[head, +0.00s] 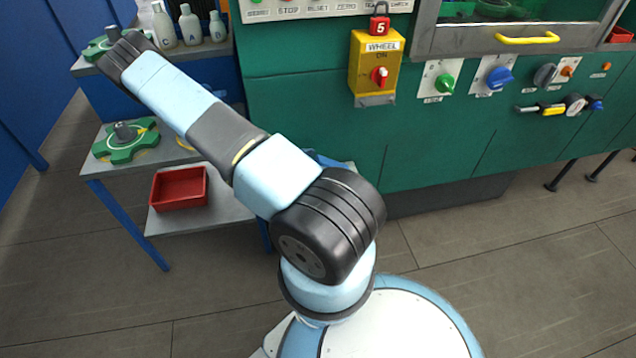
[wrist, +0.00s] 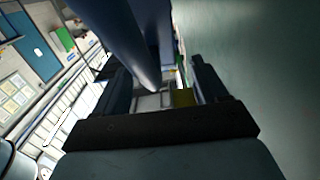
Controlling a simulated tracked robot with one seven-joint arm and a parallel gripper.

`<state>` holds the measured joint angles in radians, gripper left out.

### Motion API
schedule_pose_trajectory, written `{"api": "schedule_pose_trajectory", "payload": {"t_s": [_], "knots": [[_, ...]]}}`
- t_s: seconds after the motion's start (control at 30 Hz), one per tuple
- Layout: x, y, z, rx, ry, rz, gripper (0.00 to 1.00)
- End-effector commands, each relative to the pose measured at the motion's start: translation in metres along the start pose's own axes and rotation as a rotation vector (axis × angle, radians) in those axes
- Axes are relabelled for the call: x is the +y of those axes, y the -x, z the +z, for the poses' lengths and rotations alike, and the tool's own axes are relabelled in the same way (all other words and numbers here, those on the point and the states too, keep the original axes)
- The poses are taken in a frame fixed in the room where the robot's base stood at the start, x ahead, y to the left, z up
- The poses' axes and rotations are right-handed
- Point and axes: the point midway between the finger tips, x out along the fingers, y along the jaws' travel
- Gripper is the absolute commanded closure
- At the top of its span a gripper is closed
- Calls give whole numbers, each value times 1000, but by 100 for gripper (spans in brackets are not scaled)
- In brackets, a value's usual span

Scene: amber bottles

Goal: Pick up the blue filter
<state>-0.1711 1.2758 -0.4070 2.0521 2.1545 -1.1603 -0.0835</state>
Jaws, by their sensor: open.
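I cannot make out the blue filter for certain in either view. My gripper shows in the wrist view (wrist: 157,78), with its two dark fingers apart. A large dark blue shape (wrist: 122,35) stands beyond and partly between the fingers; I cannot tell what it is or whether it touches them. In the head view my arm reaches to the upper left over a shelf unit, and the gripper itself is hidden or too small to tell.
White bottles (head: 190,27) stand on the upper shelf. A green machine (head: 300,75) with a yellow switch box (head: 374,65) fills the right. The floor in front is clear.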

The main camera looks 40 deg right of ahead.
Motion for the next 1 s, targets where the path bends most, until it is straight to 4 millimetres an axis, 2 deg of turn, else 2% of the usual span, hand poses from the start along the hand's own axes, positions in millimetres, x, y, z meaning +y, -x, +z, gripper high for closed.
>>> {"api": "schedule_pose_trajectory", "payload": {"t_s": [0.17, 0.43, 1.0], "knots": [[0, -15, 0, 1, 2, -1, 28], [0, -16, 0, -1, 1, -1, 29], [0, -15, 0, -1, 0, -2, 83]]}}
